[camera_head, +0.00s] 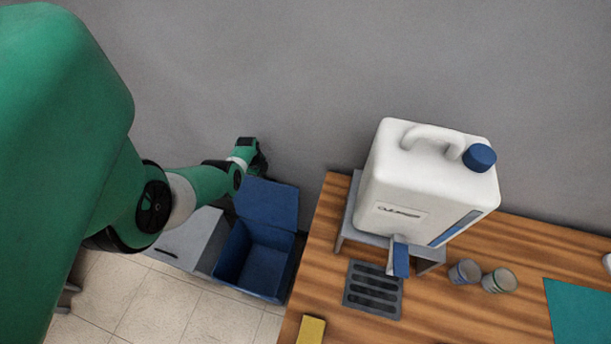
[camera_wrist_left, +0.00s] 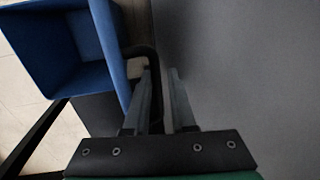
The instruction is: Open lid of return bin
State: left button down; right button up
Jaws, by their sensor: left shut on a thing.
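The blue return bin (camera_head: 262,262) stands on the floor left of the table, and its inside is exposed. Its blue lid (camera_head: 268,203) stands raised at the back of the bin. My left gripper (camera_head: 260,168) is at the lid's upper left edge. In the left wrist view the bin (camera_wrist_left: 55,45) is at the upper left, with the lid (camera_wrist_left: 108,45) seen nearly edge-on. There my left gripper (camera_wrist_left: 160,80) is shut on a dark curved handle (camera_wrist_left: 140,50) beside the lid. My right gripper is not in view.
A grey box (camera_head: 190,240) stands left of the bin. The wooden table (camera_head: 325,245) is close on the right, bearing a white canister (camera_head: 425,185) on a stand, a drain grate (camera_head: 373,289) and cups (camera_head: 498,281). A grey wall (camera_head: 280,70) rises behind.

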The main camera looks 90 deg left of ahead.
pick_arm(q)
jog(key=shift+w+a+f, duration=0.1)
jog(key=shift+a+f, duration=0.1)
jog(key=shift+f, duration=0.55)
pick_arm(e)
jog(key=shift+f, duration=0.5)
pick_arm(q)
jog(key=c, duration=1)
grip_release()
jog(key=shift+a, duration=0.2)
jog(key=shift+o, duration=0.6)
jog(key=shift+w+a+r, duration=0.15)
jog(key=shift+a+r, duration=0.05)
jog(key=shift+a, duration=0.15)
jog(key=shift+d+f, duration=0.1)
jog(key=shift+d, duration=0.05)
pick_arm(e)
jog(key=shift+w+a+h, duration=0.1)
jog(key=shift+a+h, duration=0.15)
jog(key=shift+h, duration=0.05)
pick_arm(q)
notch_tip(320, 180, up, 13)
jog(key=d+p, duration=0.1)
jog(key=p, duration=1.3)
jog(key=shift+s+d, duration=0.35)
jog(key=shift+s, duration=0.05)
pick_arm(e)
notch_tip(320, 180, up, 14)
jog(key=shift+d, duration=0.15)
